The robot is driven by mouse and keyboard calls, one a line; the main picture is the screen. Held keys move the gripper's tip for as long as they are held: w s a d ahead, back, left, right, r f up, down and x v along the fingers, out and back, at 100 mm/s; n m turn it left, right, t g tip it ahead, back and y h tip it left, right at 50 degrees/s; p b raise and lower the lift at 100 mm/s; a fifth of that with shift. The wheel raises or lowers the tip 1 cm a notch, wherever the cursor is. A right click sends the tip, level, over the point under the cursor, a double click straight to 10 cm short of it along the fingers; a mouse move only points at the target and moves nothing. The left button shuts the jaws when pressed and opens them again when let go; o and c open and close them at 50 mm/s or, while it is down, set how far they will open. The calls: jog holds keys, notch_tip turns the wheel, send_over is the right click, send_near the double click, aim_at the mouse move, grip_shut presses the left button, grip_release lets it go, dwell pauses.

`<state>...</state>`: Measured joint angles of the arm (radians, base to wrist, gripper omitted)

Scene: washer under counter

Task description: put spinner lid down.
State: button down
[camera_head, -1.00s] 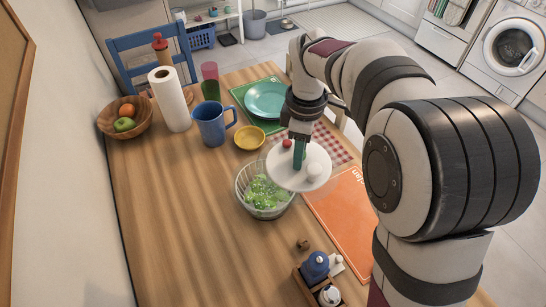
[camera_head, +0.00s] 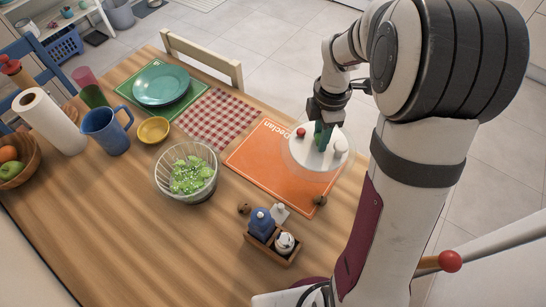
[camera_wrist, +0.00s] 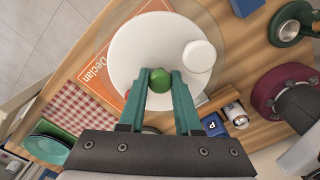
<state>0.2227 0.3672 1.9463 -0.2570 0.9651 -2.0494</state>
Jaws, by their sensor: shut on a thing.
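The spinner lid (camera_head: 322,161) is a white disc with a clear rim and a round white knob (camera_head: 340,147). My gripper (camera_head: 322,130) is above it with green fingers pointing down. In the wrist view the fingers (camera_wrist: 160,85) close around a small green ball on the lid (camera_wrist: 135,50), with the white knob to the right. A small red ball (camera_head: 301,132) shows beside the fingers in the head view. The lid is over the right part of the orange mat (camera_head: 262,160); I cannot tell whether it touches. The clear spinner bowl (camera_head: 163,187) stands uncovered to the left, holding green leaves.
A wooden caddy (camera_head: 282,257) with a blue bottle (camera_head: 261,223) stands in front of the mat. Small brown pieces (camera_head: 320,200) lie near the mat's edge. A yellow bowl (camera_head: 153,130), blue mug (camera_head: 105,130) and teal plate (camera_head: 161,84) stand at the back left. The table's front left is bare.

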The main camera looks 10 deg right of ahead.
jog(key=w+a+f, duration=0.1)
jog(key=a+f, duration=0.1)
jog(key=a, duration=0.1)
jog(key=w+a+f, duration=0.2)
jog(key=a+f, duration=0.1)
jog(key=w+a+f, duration=0.2)
jog(key=a, duration=0.1)
jog(key=shift+w+a+f, duration=0.1)
jog(key=shift+a+f, duration=0.05)
jog(key=shift+a, duration=0.2)
notch_tip(320, 180, down, 3)
jog(key=shift+f, duration=0.4)
jog(key=c, duration=0.6)
grip_release()
jog(key=shift+f, duration=0.1)
